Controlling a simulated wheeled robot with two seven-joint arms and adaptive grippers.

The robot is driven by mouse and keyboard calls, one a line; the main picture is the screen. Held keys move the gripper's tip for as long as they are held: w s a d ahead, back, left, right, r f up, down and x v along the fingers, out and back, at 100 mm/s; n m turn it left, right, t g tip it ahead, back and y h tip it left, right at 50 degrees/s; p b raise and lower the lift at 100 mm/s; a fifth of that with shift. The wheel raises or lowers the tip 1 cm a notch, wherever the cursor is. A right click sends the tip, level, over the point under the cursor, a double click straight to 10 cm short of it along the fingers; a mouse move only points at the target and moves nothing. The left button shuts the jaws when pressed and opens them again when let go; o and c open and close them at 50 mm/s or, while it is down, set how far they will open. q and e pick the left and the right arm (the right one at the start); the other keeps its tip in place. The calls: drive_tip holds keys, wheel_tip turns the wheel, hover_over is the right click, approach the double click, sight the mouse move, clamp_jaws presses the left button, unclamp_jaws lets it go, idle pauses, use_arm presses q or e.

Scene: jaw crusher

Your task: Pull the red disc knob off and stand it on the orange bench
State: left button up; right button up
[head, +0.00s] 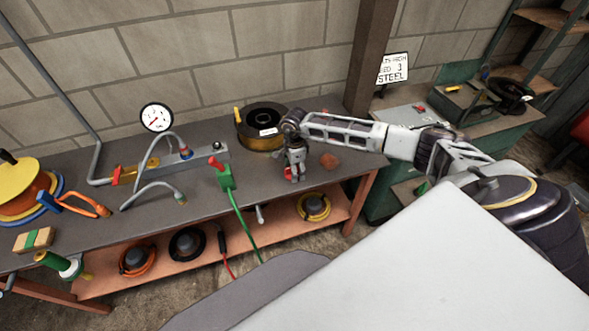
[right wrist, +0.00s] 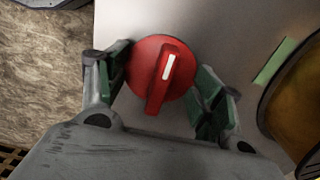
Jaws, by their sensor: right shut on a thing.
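The red disc knob (right wrist: 160,75), with a raised bar and a white mark, sits between the fingers of my right gripper (right wrist: 160,92). The gripper is shut on it. In the head view my right gripper (head: 294,172) points down over the right part of the bench, and only a bit of red shows there. The bench (head: 105,228) has a grey top and an orange frame and lower shelf. In the right wrist view a plain grey surface lies behind the knob; I cannot tell whether they touch. My left gripper is not in view.
A wire spool (head: 262,126) stands close to my right gripper. A reddish-brown flat patch (head: 330,161) lies to its right. A green cabinet (head: 385,196) stands right of the bench.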

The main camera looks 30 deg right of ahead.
drive_tip(key=o, duration=1.4)
drive_tip(key=shift+o, duration=0.2)
drive_tip(key=shift+r, duration=0.1)
wheel_tip(320, 180, up, 12)
drive_tip(key=shift+f, duration=0.2)
idle(0.5)
